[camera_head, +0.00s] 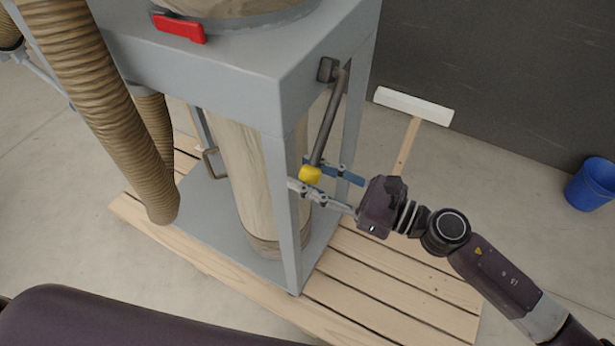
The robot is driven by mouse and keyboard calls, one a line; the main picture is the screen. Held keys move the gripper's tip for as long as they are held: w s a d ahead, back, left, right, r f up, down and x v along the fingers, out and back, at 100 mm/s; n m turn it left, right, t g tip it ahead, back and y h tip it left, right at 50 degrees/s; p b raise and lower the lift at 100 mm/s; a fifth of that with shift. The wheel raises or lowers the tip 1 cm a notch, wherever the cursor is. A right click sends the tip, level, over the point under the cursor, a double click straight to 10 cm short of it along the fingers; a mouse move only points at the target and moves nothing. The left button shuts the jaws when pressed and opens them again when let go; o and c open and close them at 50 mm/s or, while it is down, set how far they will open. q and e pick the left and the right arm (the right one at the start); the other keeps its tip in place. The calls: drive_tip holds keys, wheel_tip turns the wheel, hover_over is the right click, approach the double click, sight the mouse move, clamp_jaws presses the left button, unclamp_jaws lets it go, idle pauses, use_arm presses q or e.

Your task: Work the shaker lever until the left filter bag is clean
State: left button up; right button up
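The shaker lever (331,115) is a dark grey bar pivoted on the right side of the grey dust collector housing (235,60). Only the bottom of a tan filter bag (230,7) shows above the housing, with a red clamp handle (179,28). Its upper part and cleanliness are out of view. My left gripper is not in view.
A pale collection bag (240,165) hangs under the housing, between the frame legs. A ribbed brown hose (95,90) runs down the left. The machine stands on a wooden pallet (390,285). A broom (412,107) and a blue bucket (592,184) are to the right.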

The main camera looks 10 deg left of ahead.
drive_tip(key=shift+f, duration=0.2)
drive_tip(key=w+f+b, duration=0.1)
drive_tip(key=w+d+b, duration=0.1)
drive_tip(key=w+b, duration=0.1)
drive_tip(key=w+f+b, duration=0.1)
drive_tip(key=b, duration=0.1)
drive_tip(key=shift+w+d+f, duration=0.2)
drive_tip(key=shift+w+f, duration=0.05)
drive_tip(key=shift+f, duration=0.05)
drive_tip(key=shift+b, duration=0.3)
drive_tip(key=w+b, duration=0.1)
drive_tip(key=w+f+b, duration=0.1)
drive_tip(key=w+d+b, duration=0.1)
drive_tip(key=shift+w+f, duration=0.15)
